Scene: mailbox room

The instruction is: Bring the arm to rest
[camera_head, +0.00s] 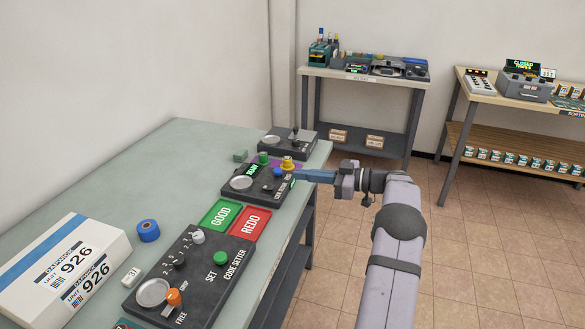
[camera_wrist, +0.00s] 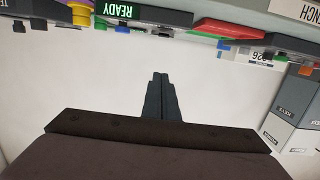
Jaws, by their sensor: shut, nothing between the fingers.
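My gripper (camera_head: 298,175) reaches left from the end of my arm, over the right edge of the bench, with its tips beside the black device with a green READY display (camera_head: 252,172). Whether the tips touch the device cannot be told. In the wrist view my gripper's two dark fingers (camera_wrist: 160,76) lie together, shut, with nothing between them. The READY display (camera_wrist: 118,10) shows at the top of that view, apart from the fingertips there.
The pale green bench (camera_head: 185,160) carries a code setter panel (camera_head: 205,262), a green GOOD tray (camera_head: 221,215), a red REDO tray (camera_head: 250,222), a blue tape roll (camera_head: 148,230) and a white box (camera_head: 62,268). Two tables stand behind. Tiled floor (camera_head: 490,245) is clear at right.

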